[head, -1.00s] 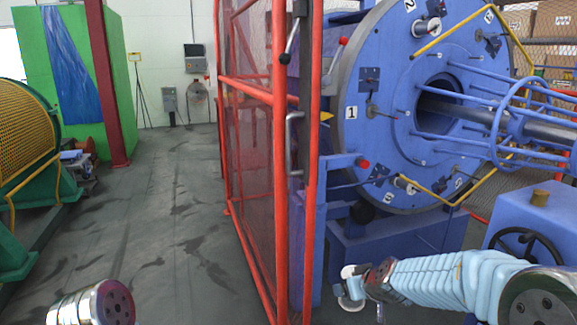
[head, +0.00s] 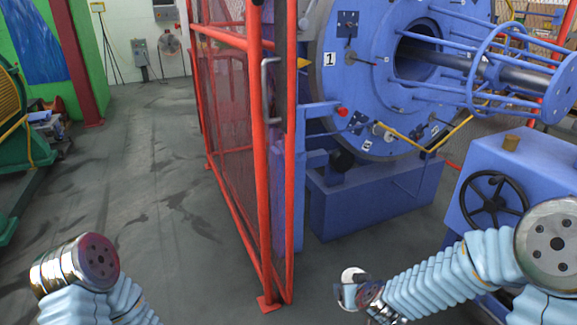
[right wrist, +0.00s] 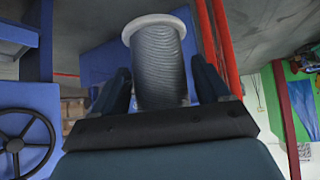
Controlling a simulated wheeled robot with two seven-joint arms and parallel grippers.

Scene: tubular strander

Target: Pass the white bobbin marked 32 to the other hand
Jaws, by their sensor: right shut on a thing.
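A bobbin (right wrist: 158,68) wound with grey wire, with a white flange, is held between the two dark fingers of my right gripper (right wrist: 160,88) in the right wrist view. Its far white flange points away from the wrist. In the head view the white bobbin (head: 351,274) shows small at the end of my right arm, and my right gripper (head: 358,289) is around it, above the floor. No number can be read on it. Of my left arm only links show at the lower left; its gripper is out of view.
An orange mesh gate (head: 262,160) stands between the open floor (head: 150,190) and the blue strander (head: 350,120). A blue cabinet with a black handwheel (head: 494,202) is beside my right arm. A green machine (head: 10,110) stands at the left.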

